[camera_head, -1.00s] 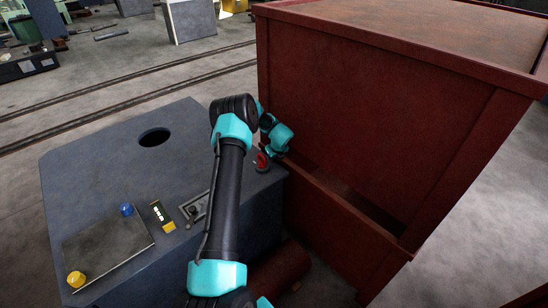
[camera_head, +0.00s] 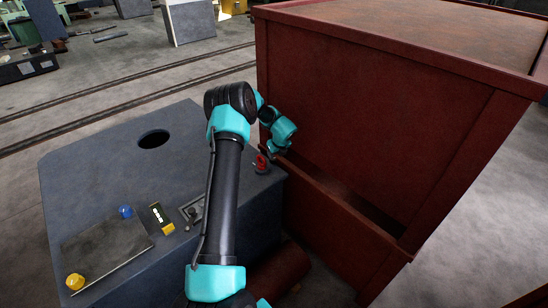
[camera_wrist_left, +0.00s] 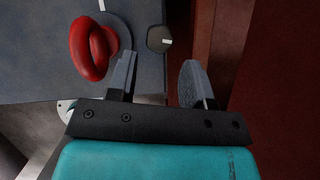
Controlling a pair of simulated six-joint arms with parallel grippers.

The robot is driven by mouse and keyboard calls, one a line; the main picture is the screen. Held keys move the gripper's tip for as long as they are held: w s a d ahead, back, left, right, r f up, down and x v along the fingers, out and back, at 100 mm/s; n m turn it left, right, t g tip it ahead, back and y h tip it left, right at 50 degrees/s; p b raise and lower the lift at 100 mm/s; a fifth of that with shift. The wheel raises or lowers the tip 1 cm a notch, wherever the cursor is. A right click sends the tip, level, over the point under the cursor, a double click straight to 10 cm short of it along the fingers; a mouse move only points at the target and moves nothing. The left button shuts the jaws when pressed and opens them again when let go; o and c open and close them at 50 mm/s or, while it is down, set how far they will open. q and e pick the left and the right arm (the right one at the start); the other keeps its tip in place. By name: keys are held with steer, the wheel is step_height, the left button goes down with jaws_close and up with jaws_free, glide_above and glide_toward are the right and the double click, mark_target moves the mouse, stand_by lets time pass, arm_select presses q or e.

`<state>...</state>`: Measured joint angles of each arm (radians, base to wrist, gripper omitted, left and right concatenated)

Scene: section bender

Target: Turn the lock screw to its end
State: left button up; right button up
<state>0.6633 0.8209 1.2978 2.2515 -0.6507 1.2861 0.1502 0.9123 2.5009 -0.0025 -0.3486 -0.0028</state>
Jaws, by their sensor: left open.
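A small dark six-sided knob with a white mark (camera_wrist_left: 159,38), which looks like the lock screw, is at the edge of the grey bender housing in the left wrist view. My left gripper (camera_wrist_left: 157,72) is open, with its two fingers short of the knob and roughly to either side of it. No contact shows. A red looped handle (camera_wrist_left: 92,48) on a round grey disc lies left of the fingers; it also shows in the head view (camera_head: 261,161). In the head view the knob cannot be made out near my left wrist. My right gripper is not in view.
The grey housing (camera_head: 80,180) carries a blue button (camera_head: 125,211), a yellow button (camera_head: 75,281) and a small lever panel (camera_head: 193,210). A large red cabinet (camera_head: 375,120) stands close on the right, leaving little room beside my left wrist.

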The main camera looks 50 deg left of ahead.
arm_select(q)
steer(key=v, duration=1.1)
steer(key=shift+r, duration=0.35)
steer(key=shift+s+d, duration=0.1)
steer(key=shift+d, duration=0.05)
